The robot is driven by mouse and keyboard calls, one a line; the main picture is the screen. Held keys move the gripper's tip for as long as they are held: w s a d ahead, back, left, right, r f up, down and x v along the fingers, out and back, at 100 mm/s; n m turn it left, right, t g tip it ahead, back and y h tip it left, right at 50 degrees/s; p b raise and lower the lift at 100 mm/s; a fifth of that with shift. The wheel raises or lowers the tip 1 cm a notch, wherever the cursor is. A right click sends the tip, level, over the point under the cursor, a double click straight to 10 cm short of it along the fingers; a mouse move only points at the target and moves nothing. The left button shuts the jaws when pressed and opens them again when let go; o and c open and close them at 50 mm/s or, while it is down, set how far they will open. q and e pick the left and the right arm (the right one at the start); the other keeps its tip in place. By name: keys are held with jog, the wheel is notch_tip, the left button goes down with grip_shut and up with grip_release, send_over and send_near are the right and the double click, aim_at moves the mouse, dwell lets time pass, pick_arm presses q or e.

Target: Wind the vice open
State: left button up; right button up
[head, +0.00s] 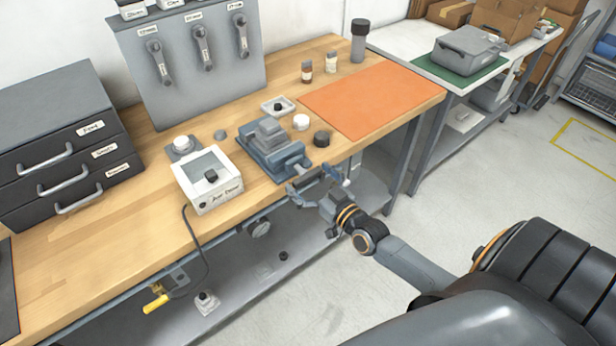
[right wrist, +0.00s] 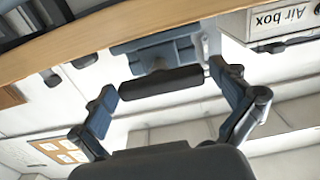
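The grey-blue vice (head: 268,148) stands at the front edge of the wooden bench, left of the orange mat. In the right wrist view part of its body (right wrist: 165,52) shows at the top, with a dark bar-shaped handle (right wrist: 150,88) in front. My right gripper (head: 314,181) is in front of the vice, past the bench edge. In the right wrist view its fingers (right wrist: 168,90) are spread, one near each end of the handle. They appear apart from the handle, though contact is hard to judge. The vice jaws' gap is too small to tell. My left gripper is not in view.
A white box (head: 208,180) with a dark knob sits left of the vice. The orange mat (head: 360,98) is bare. A lower shelf (head: 300,250) runs under the bench.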

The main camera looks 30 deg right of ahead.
jog(key=s+d, duration=0.1)
jog(key=s, duration=1.1)
dwell(0.4)
